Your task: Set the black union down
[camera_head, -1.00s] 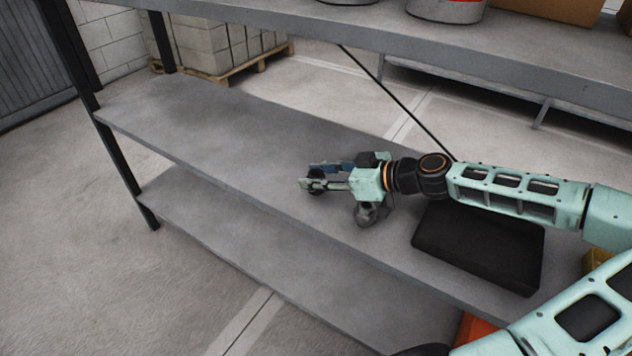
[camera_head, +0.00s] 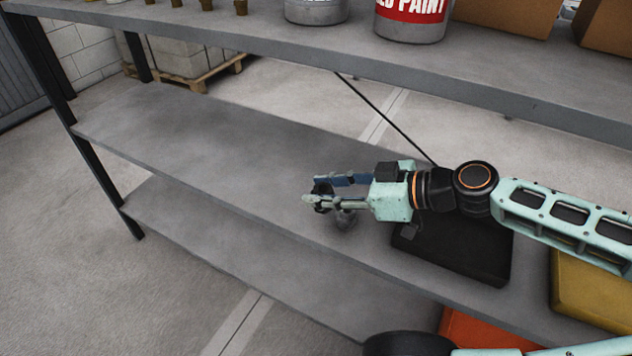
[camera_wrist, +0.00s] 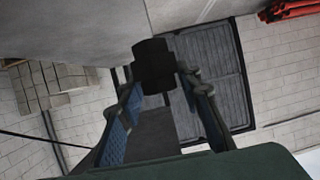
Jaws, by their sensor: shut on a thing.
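The black union (camera_head: 322,197) is between the fingertips of my gripper (camera_head: 319,193) in the head view, partly hidden by the near finger. In the wrist view the black union (camera_wrist: 154,66) is a dark, short cylinder-like shape between the tips of my gripper (camera_wrist: 158,84). My gripper is shut on it and reaches leftward over the middle shelf (camera_head: 200,140). The union appears to be held above the shelf; the exact gap is hard to tell.
The shelf's left part is bare. The upper shelf (camera_head: 300,45) overhangs behind, bearing paint cans (camera_head: 411,25).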

